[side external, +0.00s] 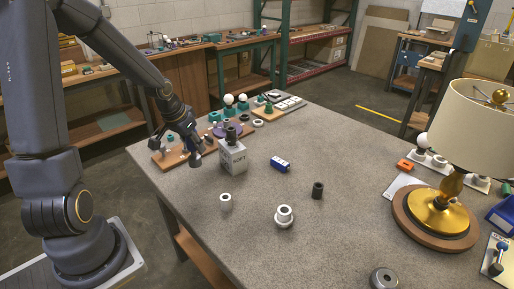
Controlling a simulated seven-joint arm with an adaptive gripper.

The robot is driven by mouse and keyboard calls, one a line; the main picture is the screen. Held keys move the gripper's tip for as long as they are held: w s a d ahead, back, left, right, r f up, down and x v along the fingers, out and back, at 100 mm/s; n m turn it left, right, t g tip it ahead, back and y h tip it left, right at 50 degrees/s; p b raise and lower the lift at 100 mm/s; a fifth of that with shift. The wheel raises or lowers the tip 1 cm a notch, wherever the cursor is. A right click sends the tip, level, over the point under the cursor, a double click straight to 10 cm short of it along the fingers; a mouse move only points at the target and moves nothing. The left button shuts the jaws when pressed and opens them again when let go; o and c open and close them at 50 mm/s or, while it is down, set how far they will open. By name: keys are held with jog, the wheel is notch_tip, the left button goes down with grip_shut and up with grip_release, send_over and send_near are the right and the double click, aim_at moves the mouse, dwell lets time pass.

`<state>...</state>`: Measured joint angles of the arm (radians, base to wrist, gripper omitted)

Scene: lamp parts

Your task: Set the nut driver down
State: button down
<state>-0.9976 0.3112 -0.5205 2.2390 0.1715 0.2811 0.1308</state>
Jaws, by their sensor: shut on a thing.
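My gripper (190,150) is at the left side of the grey table, low over a wooden board (166,160) with small parts. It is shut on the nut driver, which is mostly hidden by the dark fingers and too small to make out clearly. I cannot tell whether the nut driver touches the board.
A grey block (233,160) with a dark fitting on top stands just right of my gripper. A blue part (280,163), a black cylinder (317,190) and white fittings (284,217) stand mid-table. A lamp (441,205) stands at the right. The front middle is mostly clear.

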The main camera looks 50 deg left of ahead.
jog(key=w+d+r+m+h, duration=0.1)
jog(key=w+d+m, duration=0.2)
jog(key=d, duration=0.7)
jog(key=w+d+r+m+h, duration=0.1)
jog(key=w+d+r+m, duration=0.15)
jog(key=d, duration=0.75)
jog(key=shift+w+d+f, duration=0.15)
jog(key=shift+w+f, duration=2.1)
jog(key=shift+w, duration=0.05)
jog(key=shift+w+d+f, duration=0.15)
jog(key=shift+w+f, duration=2.15)
jog(key=shift+w, duration=0.05)
jog(key=shift+w+d+f, duration=0.15)
jog(key=shift+w+f, duration=2.1)
jog(key=shift+w, duration=0.05)
jog(key=shift+f, duration=0.2)
jog(key=c, duration=0.8)
grip_release()
jog(key=shift+o, duration=0.2)
